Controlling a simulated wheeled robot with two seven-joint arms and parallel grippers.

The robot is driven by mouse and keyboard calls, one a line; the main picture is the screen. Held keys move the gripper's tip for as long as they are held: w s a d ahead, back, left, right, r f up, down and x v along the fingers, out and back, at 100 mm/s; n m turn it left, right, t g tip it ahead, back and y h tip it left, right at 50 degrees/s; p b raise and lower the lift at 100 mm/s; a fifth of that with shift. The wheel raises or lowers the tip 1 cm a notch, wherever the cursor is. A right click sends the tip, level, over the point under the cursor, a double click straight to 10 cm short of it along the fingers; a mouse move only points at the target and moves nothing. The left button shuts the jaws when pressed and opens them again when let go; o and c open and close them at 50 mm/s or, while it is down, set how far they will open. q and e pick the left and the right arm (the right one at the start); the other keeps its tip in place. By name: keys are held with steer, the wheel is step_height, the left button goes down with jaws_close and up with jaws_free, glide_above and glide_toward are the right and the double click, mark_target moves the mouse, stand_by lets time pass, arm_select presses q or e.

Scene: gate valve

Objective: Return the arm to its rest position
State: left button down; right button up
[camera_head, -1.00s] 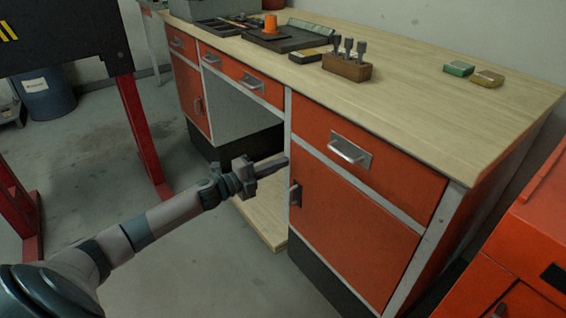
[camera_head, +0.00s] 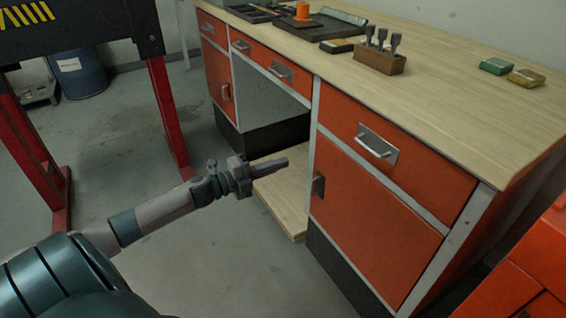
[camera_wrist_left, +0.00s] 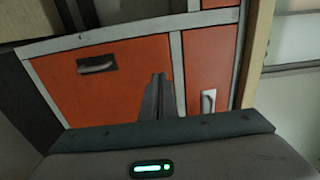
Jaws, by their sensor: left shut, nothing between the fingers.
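My left arm comes in from the lower left in the head view. Its gripper (camera_head: 276,163) is shut and empty, held in the open air left of the orange cabinet door, above the low wooden board. In the left wrist view the shut fingers (camera_wrist_left: 157,97) stand together in front of the orange cabinet fronts. No contact with the cabinet can be made out. My right gripper is not in view.
The orange workbench (camera_head: 385,220) has a wooden top with a block of tools (camera_head: 378,60) and an orange cup (camera_head: 303,11). A low wooden board (camera_head: 285,200) lies under it. A red-legged frame (camera_head: 167,115) stands at left, a blue drum (camera_head: 80,75) behind. Floor between is clear.

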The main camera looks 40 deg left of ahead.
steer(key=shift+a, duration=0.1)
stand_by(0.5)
